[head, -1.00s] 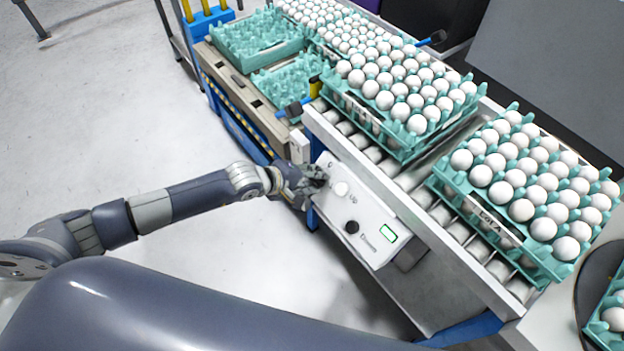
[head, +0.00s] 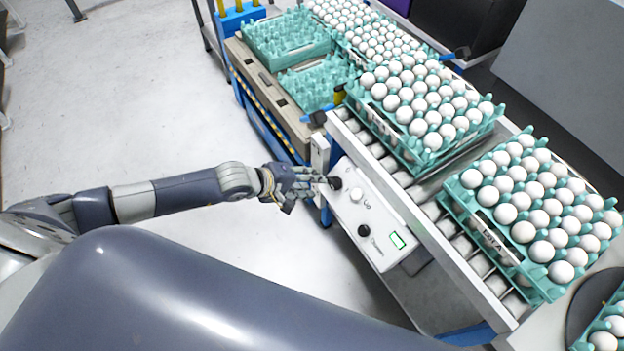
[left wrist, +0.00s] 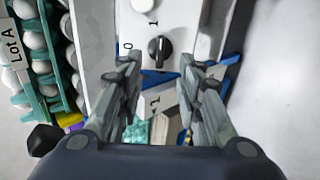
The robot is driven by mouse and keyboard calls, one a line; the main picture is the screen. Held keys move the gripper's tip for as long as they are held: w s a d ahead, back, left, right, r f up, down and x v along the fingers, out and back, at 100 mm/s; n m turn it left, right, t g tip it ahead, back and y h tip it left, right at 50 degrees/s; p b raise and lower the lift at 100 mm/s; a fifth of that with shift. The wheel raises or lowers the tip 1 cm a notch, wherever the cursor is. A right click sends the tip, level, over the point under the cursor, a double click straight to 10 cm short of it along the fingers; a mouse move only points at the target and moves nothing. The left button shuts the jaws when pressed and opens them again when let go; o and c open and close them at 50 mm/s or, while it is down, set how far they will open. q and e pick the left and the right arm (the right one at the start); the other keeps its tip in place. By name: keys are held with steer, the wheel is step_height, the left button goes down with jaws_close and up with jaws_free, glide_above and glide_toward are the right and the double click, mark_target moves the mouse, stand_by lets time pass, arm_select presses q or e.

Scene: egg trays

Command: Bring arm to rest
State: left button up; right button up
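My left gripper (head: 318,180) is just left of the white control panel (head: 362,210), at its upper end. The left wrist view shows both fingers of the left gripper (left wrist: 160,66) spread apart with nothing between them. Beyond the fingertips is a black rotary knob (left wrist: 160,50) on the panel, marked 0 and 1. The knob (head: 335,183) also shows in the head view, close to the fingertips; a gap there is hard to judge. My right gripper is in neither view.
A white button (head: 356,194) and a black button (head: 364,230) sit on the panel. Egg-filled teal trays (head: 490,238) stand on the roller conveyor (head: 432,208). Empty teal trays (head: 288,50) are at the back. The floor (head: 120,110) left of the arm is clear.

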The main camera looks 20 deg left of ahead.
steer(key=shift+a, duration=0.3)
